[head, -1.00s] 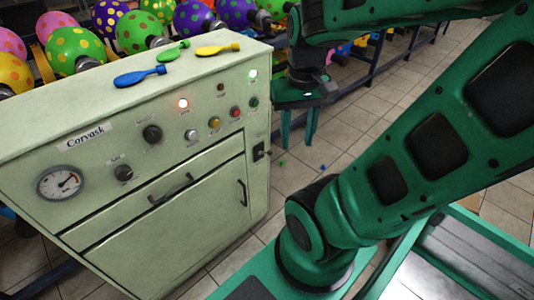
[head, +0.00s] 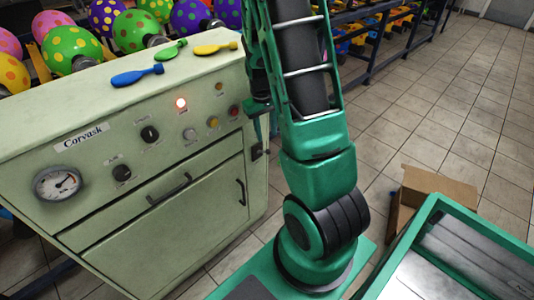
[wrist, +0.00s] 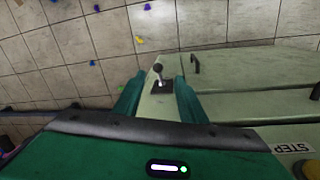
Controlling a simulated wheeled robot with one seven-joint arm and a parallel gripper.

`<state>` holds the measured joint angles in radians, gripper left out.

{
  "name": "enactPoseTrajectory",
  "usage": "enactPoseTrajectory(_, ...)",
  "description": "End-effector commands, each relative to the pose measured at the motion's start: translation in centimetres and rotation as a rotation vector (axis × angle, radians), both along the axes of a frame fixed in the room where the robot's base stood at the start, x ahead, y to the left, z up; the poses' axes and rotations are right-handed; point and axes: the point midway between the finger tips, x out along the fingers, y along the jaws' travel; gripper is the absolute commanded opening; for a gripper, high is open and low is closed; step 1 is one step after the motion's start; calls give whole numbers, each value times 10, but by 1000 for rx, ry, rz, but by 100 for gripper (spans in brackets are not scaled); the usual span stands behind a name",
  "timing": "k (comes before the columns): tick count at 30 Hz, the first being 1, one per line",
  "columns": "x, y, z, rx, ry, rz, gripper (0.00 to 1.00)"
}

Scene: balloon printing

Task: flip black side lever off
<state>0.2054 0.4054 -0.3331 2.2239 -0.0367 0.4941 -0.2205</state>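The black side lever (wrist: 158,70) has a round knob and stands on a dark plate on the narrow side of the pale green machine (wrist: 212,62). In the wrist view it sits between the two green fingers of my gripper (wrist: 160,80), with gaps on both sides. The fingers are apart and hold nothing. In the head view part of the lever (head: 258,152) shows at the right edge of the machine (head: 150,235). There my gripper is mostly hidden by my arm near that edge.
Blue, green and yellow deflated balloons lie on top. Printed balloons stand on a rack behind. An open cardboard box (head: 440,187) sits on the tiled floor at right, where much floor is free.

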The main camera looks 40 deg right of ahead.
Motion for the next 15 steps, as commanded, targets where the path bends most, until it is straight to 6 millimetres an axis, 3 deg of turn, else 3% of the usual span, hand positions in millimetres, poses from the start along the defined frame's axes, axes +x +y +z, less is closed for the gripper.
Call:
enactPoseTrajectory(3, 7, -5, -15, -5, 4, 15, 38)
enactPoseTrajectory(11, 9, -8, -31, -7, 5, 23, 38)
enactPoseTrajectory(15, 8, -10, -51, -6, 7, 22, 38)
